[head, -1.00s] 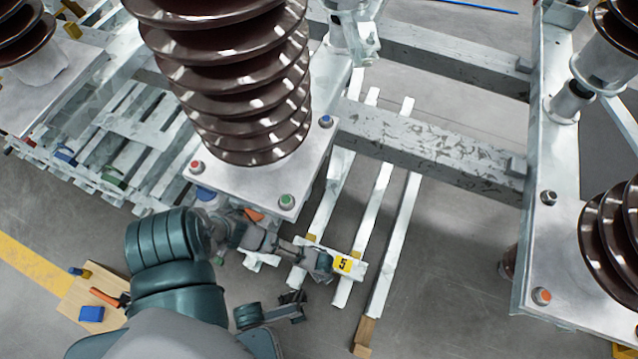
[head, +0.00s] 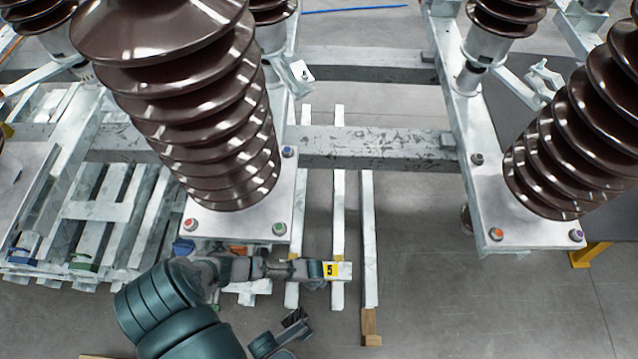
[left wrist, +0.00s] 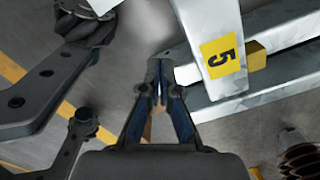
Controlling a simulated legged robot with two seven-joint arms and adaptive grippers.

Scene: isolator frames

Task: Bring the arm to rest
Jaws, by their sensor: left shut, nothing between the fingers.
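My left arm comes in from the lower left of the head view. There the label (left wrist: 222,57) shows large on the white bar, just right of the fingertips. I cannot tell whether the fingertips touch the bar. I do not make out my right gripper.
A brown ribbed insulator (head: 200,120) stands on the central plate, close above my arm. Another insulator (head: 570,120) stands at the right. Slatted white metalwork (head: 95,210) lies at the left, and long white bars (head: 369,240) lie near the gripper. Grey floor (head: 450,310) is clear at lower right.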

